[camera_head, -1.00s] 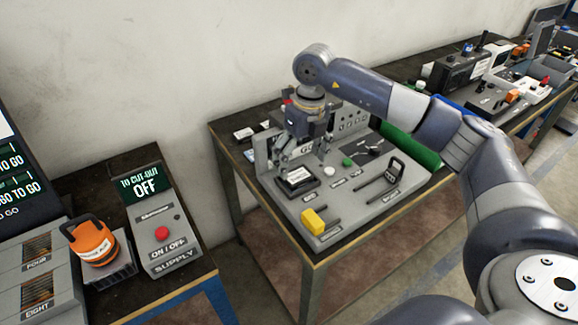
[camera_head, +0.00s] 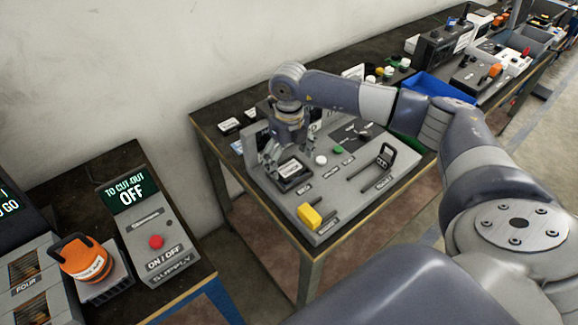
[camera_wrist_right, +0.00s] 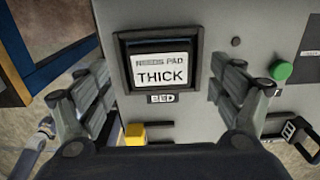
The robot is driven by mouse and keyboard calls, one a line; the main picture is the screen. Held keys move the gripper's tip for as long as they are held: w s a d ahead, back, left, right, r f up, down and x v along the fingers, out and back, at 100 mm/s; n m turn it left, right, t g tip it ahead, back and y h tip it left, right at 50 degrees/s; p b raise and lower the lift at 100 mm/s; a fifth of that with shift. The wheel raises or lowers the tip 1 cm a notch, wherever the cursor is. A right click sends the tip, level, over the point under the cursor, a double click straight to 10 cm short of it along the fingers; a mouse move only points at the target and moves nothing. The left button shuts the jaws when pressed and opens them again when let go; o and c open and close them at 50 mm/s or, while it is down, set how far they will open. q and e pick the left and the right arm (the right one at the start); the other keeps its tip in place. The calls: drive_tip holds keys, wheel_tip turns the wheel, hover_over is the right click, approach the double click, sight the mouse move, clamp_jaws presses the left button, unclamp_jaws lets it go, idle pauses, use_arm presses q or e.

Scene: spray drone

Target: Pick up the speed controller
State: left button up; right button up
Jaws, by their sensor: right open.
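No label naming a speed controller is legible. A black box with a white label reading "NEEDS PAD THICK" (camera_wrist_right: 160,68) sits on a grey fixture board; in the head view this box (camera_head: 293,171) is at the board's left side. My right gripper (camera_head: 274,158) is open, above and around the box. In the right wrist view, its fingers stand on the left and right of the box, with gaps to it and nothing held. The gripper hides part of the board behind it. My left gripper is not in view.
The board (camera_head: 325,212) carries a yellow block (camera_head: 309,216), a black handle (camera_head: 385,156) and white and green knobs. A supply box (camera_head: 150,225) and an orange-topped unit (camera_head: 82,260) stand at left. A blue bin (camera_head: 443,88) is behind.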

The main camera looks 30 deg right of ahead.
sight(290, 170)
wheel_tip(290, 170, down, 2)
drive_tip(key=shift+s+f, duration=0.1)
drive_tip(key=shift+f, duration=0.05)
drive_tip(key=c, duration=1.2)
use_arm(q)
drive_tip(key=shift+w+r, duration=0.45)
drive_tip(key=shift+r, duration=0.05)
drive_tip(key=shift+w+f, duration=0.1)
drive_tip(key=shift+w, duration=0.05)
